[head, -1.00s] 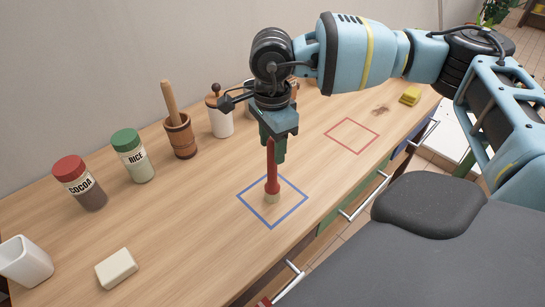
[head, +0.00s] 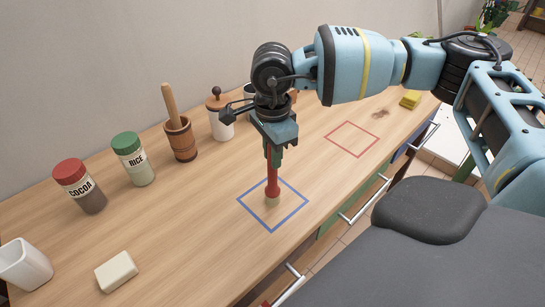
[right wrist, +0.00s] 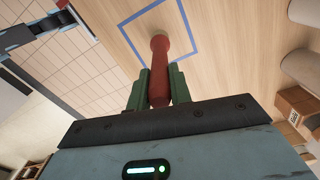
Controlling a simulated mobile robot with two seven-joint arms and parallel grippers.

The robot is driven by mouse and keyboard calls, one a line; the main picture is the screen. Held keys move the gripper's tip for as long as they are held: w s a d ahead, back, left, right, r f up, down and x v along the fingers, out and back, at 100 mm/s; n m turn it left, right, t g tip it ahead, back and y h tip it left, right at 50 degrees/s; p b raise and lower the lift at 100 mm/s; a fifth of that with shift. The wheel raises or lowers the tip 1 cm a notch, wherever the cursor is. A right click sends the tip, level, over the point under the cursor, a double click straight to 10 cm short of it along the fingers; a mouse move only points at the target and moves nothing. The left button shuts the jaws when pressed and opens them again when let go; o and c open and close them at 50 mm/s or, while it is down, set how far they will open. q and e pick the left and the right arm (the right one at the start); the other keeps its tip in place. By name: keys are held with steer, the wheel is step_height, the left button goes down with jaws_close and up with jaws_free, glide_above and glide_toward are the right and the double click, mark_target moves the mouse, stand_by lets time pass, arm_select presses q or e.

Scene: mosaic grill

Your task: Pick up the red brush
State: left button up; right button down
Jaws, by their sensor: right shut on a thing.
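The red brush (head: 272,181) stands upright, bristle end down, inside the blue square outline (head: 293,215) on the wooden counter. Its pale bristles are at the bottom; I cannot tell whether they touch the counter. My right gripper (head: 274,154) is above it, pointing down, with its green fingers shut on the handle. In the right wrist view the red brush (right wrist: 159,62) runs out from between the fingers of my right gripper (right wrist: 159,88) toward the blue outline. The top of the handle is hidden by the gripper. My left gripper is not in view.
Jars labelled cocoa (head: 79,186) and rice (head: 133,159), a mortar (head: 180,139) and a white canister (head: 220,120) line the back. A white block (head: 116,271) and white cup (head: 25,263) are at front left.

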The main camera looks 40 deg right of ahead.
steer(key=shift+r, duration=0.1)
step_height(320, 180, up, 3)
steer(key=shift+r, duration=0.15)
arm_select(q)
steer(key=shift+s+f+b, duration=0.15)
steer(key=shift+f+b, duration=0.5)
steer(key=shift+b, duration=0.05)
arm_select(e)
steer(key=s+a+r, duration=0.1)
steer(key=s+a, duration=0.7)
steer(key=s, duration=0.5)
steer(key=shift+s+a+r, duration=0.25)
steer(key=shift+s+a, duration=0.05)
steer(key=shift+r, duration=0.1)
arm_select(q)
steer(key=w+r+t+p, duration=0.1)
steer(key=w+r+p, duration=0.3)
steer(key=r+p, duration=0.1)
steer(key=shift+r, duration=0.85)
arm_select(e)
step_height(320, 180, up, 10)
